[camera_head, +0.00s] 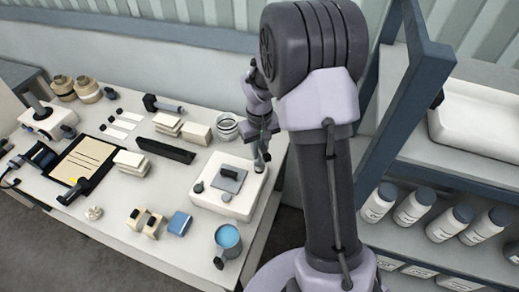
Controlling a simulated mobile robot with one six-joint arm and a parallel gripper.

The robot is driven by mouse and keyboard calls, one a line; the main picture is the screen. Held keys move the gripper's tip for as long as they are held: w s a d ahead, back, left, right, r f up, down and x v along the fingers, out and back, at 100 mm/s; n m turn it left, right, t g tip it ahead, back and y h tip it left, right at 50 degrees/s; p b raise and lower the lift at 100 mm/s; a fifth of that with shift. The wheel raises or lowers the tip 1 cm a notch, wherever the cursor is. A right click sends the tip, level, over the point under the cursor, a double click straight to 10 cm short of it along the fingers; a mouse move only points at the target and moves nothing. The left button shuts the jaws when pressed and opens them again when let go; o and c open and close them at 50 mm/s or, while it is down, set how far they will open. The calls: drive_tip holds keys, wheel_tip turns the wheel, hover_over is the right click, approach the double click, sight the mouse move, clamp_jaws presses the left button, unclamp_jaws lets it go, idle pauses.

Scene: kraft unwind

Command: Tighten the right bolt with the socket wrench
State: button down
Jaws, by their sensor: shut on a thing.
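A white box-shaped fixture (243,205) stands at the right end of the table, with a grey square plate (231,180) on its top. Small dark round parts, likely bolts, show at its left (198,187) and front (226,197). My gripper (264,138) is over the fixture's back right corner, pointing down. It is shut on a slim grey tool, likely the socket wrench (261,160), held roughly upright. The tool's lower end is at or just above the fixture top; contact cannot be told. The right bolt is not clearly seen, and may be hidden under the tool.
A blue-topped cup (228,238) stands in front of the fixture, and a blue block (179,223) to its left. A wire-like coil (227,126) sits behind it. A shelf with several white bottles (412,207) is at the right, beyond my arm.

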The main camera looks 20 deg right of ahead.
drive_tip(key=shift+f+m+b, duration=0.15)
drive_tip(key=shift+m+b, duration=0.2)
drive_tip(key=shift+m, duration=0.65)
drive_tip(key=shift+m+b, duration=0.6)
drive_tip(key=shift+m, duration=0.7)
